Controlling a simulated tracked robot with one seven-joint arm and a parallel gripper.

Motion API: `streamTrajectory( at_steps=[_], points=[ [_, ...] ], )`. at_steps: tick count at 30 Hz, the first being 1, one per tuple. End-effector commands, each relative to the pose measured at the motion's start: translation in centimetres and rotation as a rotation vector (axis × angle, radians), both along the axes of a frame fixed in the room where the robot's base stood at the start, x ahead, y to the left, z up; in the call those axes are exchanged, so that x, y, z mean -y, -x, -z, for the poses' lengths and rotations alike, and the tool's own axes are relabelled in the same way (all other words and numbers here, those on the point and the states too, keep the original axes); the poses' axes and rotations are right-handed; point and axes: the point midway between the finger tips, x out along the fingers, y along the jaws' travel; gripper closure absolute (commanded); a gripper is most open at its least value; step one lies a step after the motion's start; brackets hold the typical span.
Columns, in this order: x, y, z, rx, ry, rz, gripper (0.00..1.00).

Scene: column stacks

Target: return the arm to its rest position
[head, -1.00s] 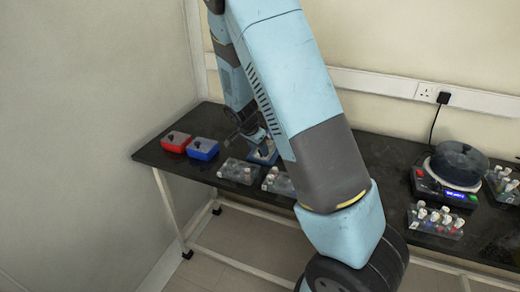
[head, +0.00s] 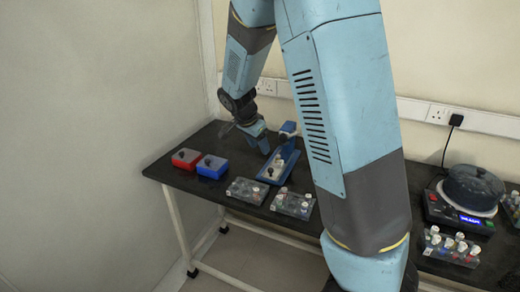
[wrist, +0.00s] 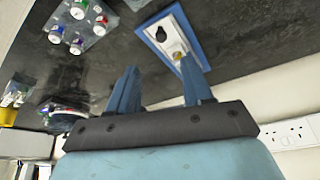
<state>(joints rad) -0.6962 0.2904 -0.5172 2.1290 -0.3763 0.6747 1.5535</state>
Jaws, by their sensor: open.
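My gripper (head: 256,138) is in the head view above the back of the black table, left of centre, partly blurred against the dark surface. In the wrist view my gripper (wrist: 160,88) shows two blue fingers spread apart with nothing between them. My arm comes down from the top of the head view and hides part of the table. Beyond the fingers lies a blue-rimmed tray (wrist: 200,45) holding a dark-capped item and a yellow one. The tray (head: 286,166) also shows just right of my gripper in the head view, apart from the fingers as far as I can tell.
A red box (head: 186,158) and a blue box (head: 212,167) stand on the table's left. Two clear vial racks (head: 247,190) (head: 293,204) sit near the front edge. A hotplate-like device (head: 455,215) and another rack (head: 450,248) are at the right. A wall stands left.

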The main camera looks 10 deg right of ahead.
Motion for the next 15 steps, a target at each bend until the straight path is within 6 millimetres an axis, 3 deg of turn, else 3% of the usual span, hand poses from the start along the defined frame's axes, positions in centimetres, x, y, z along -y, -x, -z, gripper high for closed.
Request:
streamTrajectory(
  at_steps=[10,15],
  points=[
    [0.0,0.1,-0.2,-0.001,-0.003,-0.003,0.5],
    [0.8,1.3,-1.8,-0.013,-0.037,-0.044,0.5]
  ],
)
